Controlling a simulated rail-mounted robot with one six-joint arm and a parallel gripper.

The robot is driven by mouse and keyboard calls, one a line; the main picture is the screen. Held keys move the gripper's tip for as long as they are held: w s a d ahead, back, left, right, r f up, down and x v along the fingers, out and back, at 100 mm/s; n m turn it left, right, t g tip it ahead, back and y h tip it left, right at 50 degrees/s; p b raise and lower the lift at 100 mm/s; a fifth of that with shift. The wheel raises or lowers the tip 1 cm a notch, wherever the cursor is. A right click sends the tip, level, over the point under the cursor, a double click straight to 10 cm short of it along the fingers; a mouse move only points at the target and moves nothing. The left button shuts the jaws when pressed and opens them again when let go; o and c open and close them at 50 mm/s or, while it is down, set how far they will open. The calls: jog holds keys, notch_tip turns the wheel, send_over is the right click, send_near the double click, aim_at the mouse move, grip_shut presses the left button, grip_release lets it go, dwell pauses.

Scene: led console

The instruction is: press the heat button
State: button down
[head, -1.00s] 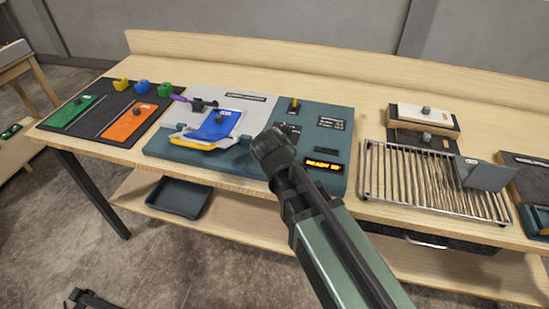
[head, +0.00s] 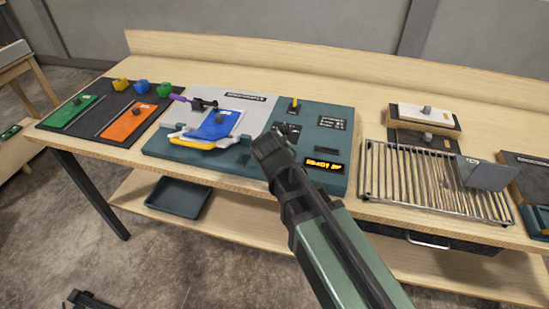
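The teal console (head: 240,160) stands on the bench with a pale grey plate on its left half. On its right half are a yellow-tipped lever (head: 294,104), small labels and a lit amber display (head: 325,164) that seems to read "READY" plus unclear characters. I cannot pick out a heat button for certain; part of the panel is hidden behind my arm. My gripper (head: 284,132) is at the console's middle right, left of the display. Its fingers are mostly hidden by my wrist, so neither opening nor contact can be told.
A blue pad (head: 214,125) lies over yellow and white layers on the console's left. Green (head: 72,109) and orange (head: 130,121) plates lie on a dark mat further left. A wire rack (head: 430,185) stands to the right. A dark tray (head: 178,197) sits on the lower shelf.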

jog(key=shift+f+b, duration=0.4)
jog(key=shift+b, duration=0.05)
jog(key=shift+r, duration=0.1)
dwell(0.4)
jog(key=shift+r+p, duration=0.8)
jog(key=shift+p, duration=0.1)
notch_tip(320, 180, up, 5)
jog(key=p, duration=0.5)
dwell(0.3)
